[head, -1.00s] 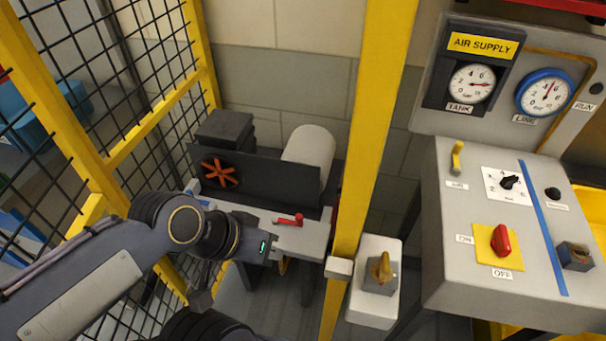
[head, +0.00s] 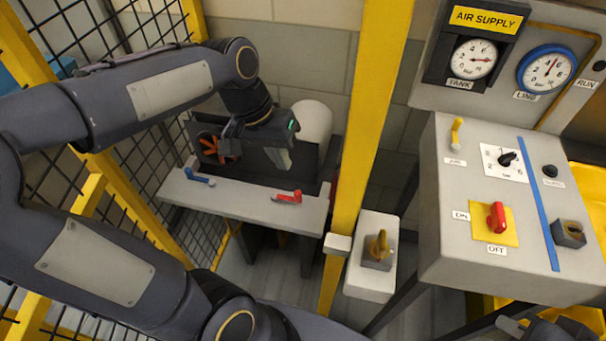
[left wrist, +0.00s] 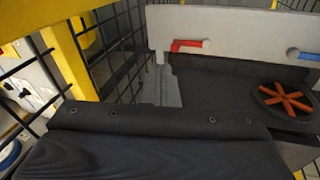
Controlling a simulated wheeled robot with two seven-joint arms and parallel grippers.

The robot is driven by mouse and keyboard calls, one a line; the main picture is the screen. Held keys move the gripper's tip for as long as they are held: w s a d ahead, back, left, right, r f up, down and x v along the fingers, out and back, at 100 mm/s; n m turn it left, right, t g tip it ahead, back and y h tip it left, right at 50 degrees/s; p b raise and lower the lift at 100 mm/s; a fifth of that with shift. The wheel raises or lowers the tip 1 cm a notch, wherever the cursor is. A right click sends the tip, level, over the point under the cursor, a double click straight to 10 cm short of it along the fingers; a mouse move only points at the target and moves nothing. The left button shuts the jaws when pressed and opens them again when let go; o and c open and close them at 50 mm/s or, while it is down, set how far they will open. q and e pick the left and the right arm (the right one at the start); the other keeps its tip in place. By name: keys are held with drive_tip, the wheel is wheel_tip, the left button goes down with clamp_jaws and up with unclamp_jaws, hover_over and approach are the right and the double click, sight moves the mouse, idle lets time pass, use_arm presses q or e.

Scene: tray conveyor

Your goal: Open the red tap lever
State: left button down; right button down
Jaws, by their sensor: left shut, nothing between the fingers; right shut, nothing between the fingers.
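The red tap lever (head: 287,197) is on the grey bench top, right of its middle, with its handle pointing left. In the left wrist view the red lever (left wrist: 188,45) shows on the grey bar near the top. My left gripper (head: 284,166) is shut and empty, behind and above the bench, close to the dark panel and apart from the lever. Its grey fingers show in the left wrist view (left wrist: 163,82), below the lever in the picture. My right gripper (head: 511,326) shows only partly at the bottom right edge, shut and away from the bench.
A blue lever (head: 199,177) is on the left of the bench (head: 240,199). A control console (head: 450,230) is at the right.

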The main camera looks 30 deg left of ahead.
use_arm(q)
drive_tip(key=g+y, duration=0.1)
drive_tip(key=g, duration=0.1)
hover_over(286, 195)
drive_tip(key=w+d, duration=0.2)
drive_tip(key=w+f+g+y+p, duration=0.1)
drive_tip(key=w+f+g+y, duration=0.1)
drive_tip(key=w+f, duration=0.2)
drive_tip(key=w, duration=0.3)
drive_tip(key=shift+w+d+f, duration=0.3)
drive_tip(key=s+f, duration=0.2)
drive_tip(key=f, duration=0.1)
drive_tip(key=s+f+p, duration=0.1)
drive_tip(key=s+f, duration=0.1)
drive_tip(key=f, duration=0.1)
drive_tip(key=s+f, duration=0.2)
drive_tip(key=f, duration=0.1)
drive_tip(key=shift+s+d+f, duration=0.2)
drive_tip(key=shift+d+f, duration=0.05)
drive_tip(key=shift+f, duration=0.15)
